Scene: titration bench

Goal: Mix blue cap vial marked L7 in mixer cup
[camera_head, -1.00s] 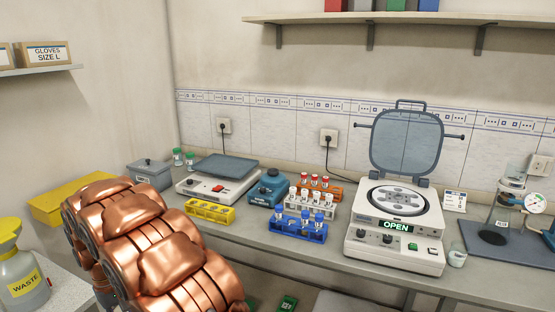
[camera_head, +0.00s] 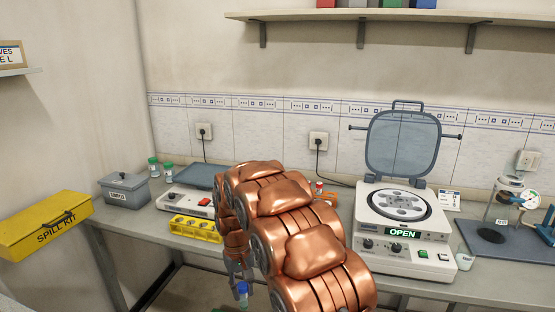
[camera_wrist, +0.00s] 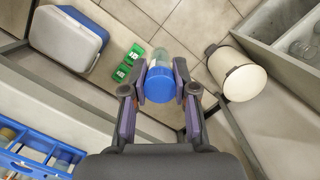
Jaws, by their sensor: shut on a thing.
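My gripper (camera_wrist: 159,90) is shut on a blue cap vial (camera_wrist: 161,104) with a clear body. In the wrist view the blue cap faces the camera and no marking on the vial can be read. In the head view the vial (camera_head: 242,290) shows low in the picture, in front of the bench edge and below the bench top. My arm covers the middle of the bench there, hiding the blue mixer and the blue rack. The blue rack (camera_wrist: 40,146) shows at the lower left of the wrist view.
The centrifuge (camera_head: 405,235) stands right of my arm, lid up, display reading OPEN. A yellow rack (camera_head: 195,229) and a grey box (camera_head: 125,188) are on the left.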

